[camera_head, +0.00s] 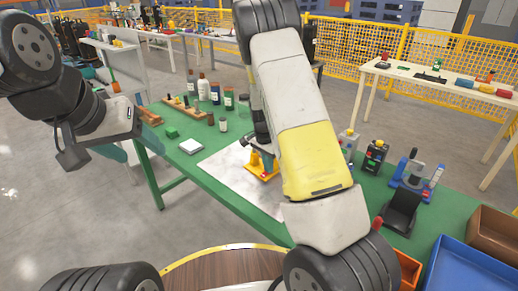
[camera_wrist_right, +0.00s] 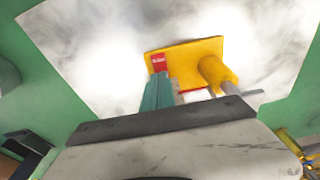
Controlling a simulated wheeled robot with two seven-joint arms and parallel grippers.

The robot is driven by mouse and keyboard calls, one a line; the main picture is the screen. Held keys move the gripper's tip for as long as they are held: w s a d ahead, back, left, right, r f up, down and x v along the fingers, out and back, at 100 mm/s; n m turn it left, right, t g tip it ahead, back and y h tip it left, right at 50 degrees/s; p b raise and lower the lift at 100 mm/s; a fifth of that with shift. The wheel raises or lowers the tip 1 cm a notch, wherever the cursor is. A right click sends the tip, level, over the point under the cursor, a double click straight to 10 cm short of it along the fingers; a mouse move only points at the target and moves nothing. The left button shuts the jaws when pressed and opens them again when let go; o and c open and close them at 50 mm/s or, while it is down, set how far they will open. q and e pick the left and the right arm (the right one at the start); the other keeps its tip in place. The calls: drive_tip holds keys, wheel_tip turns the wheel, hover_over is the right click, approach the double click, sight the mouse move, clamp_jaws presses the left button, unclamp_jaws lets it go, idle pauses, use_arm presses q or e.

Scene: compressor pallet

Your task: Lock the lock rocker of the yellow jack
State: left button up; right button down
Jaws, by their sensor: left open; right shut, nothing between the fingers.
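The yellow jack (camera_head: 266,174) stands on a white marbled sheet on the green table, partly behind my right arm. In the right wrist view the jack (camera_wrist_right: 196,48) shows its yellow base, a yellow cylinder with a grey rod, and a red part (camera_wrist_right: 158,62) that looks like the lock rocker. My right gripper (camera_wrist_right: 161,92) is shut and empty; its teal fingertips overlap the jack in the picture near the red part. Contact cannot be told. The rocker's position is unclear. My left gripper (camera_head: 127,150) is open and empty, left of the table.
Bottles (camera_head: 204,88) and small blocks stand at the table's far left. Control boxes (camera_head: 375,157), a microscope (camera_head: 412,172) and a blue bin (camera_head: 470,266) are on the right. The white sheet (camera_head: 228,165) has free room left of the jack.

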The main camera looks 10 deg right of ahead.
drive_tip(key=shift+f, duration=0.15)
drive_tip(key=shift+d+f+y, duration=0.1)
drive_tip(key=shift+f+y, duration=0.15)
drive_tip(key=shift+y, duration=0.05)
idle(0.3)
drive_tip(key=shift+s, duration=0.1)
drive_tip(key=shift+s+a+r, duration=0.15)
drive_tip(key=shift+s+a, duration=0.2)
drive_tip(key=shift+a, duration=0.35)
drive_tip(key=shift+w+d+r, duration=0.1)
drive_tip(key=shift+r, duration=0.05)
